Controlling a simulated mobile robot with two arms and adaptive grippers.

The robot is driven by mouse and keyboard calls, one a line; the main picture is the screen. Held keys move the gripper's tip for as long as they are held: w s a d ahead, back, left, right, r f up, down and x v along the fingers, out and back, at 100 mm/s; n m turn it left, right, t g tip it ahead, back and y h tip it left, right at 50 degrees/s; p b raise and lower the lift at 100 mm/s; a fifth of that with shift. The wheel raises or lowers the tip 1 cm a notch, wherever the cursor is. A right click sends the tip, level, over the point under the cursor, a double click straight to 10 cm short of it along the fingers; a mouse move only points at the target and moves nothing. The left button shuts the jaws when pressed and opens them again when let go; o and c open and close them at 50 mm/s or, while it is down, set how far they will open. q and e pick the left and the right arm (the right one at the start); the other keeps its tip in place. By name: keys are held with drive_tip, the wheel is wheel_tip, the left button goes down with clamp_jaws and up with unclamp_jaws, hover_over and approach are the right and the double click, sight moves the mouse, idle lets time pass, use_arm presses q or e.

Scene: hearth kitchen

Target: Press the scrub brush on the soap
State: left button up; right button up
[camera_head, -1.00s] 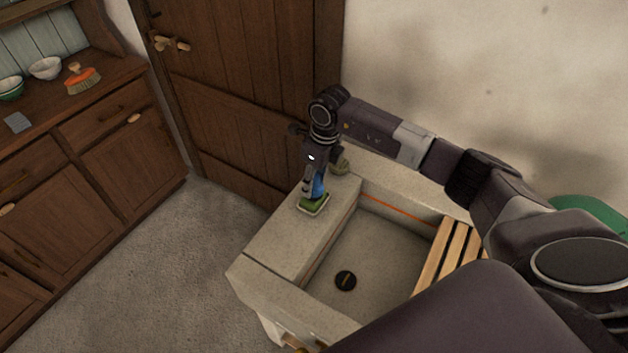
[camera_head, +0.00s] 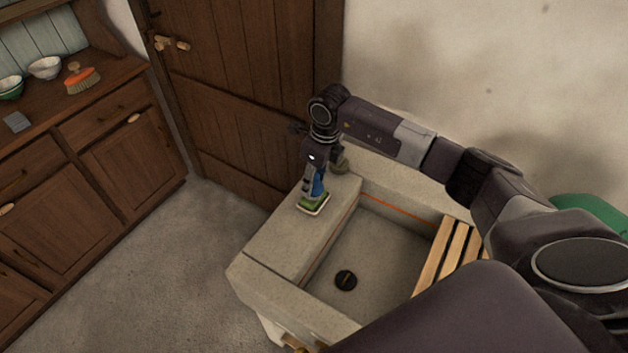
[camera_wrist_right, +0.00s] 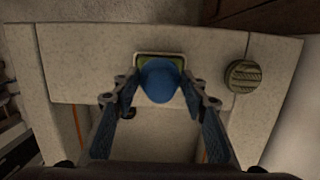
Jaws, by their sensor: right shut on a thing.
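My right gripper (camera_head: 315,190) points down over the rim at the left of the stone sink. It is shut on the blue rounded handle of the scrub brush (camera_wrist_right: 160,82), which sits between both fingers in the right wrist view. Directly under the handle is a green block with a pale rim (camera_head: 313,205), seemingly the soap in its dish. It also shows behind the handle in the right wrist view (camera_wrist_right: 144,58). The brush's lower side is hidden, so I cannot tell whether it touches the green block. My left gripper is not in view.
A round, ribbed green thing (camera_wrist_right: 243,76) stands on the rim beside them. The sink basin (camera_head: 375,255) holds a dark drain plug (camera_head: 346,280) and a wooden slatted rack (camera_head: 447,255). A dresser (camera_head: 105,120) at the left bears bowls and an orange brush (camera_head: 82,80).

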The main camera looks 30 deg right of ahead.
idle(0.6)
drive_tip(key=shift+r+p, duration=0.6)
drive_tip(key=shift+r, duration=0.25)
drive_tip(key=shift+r+p, duration=1.4)
drive_tip(key=shift+r, duration=1.25)
